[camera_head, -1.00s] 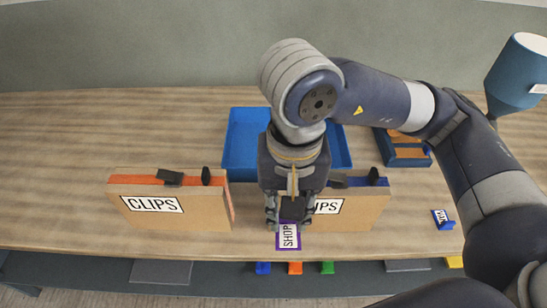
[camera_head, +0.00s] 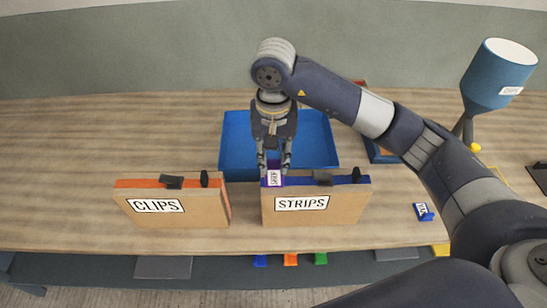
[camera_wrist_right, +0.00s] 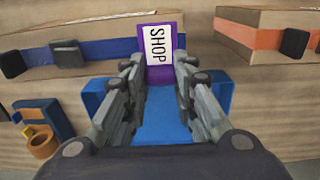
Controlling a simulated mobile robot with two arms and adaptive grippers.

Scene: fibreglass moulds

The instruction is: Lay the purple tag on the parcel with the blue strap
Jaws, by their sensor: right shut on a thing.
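The purple tag (camera_head: 274,178) has a white label reading SHOP. My right gripper (camera_head: 273,168) is shut on it, and it also shows between the fingers in the right wrist view (camera_wrist_right: 158,55). The parcel with the blue strap (camera_head: 335,205) is a brown box labelled STRIPS, standing on the table. The blue strap (camera_head: 347,180) runs along its top and carries a dark buckle. In the head view the tag overlaps the left end of that top. I cannot tell whether tag and parcel touch. My left gripper is not in view.
A parcel with an orange strap (camera_head: 170,207), labelled CLIPS, stands to the left. An empty-looking blue tray (camera_head: 312,145) lies behind. A small blue tag (camera_head: 424,212) lies on the table at right. A blue hopper (camera_head: 498,75) stands at the right.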

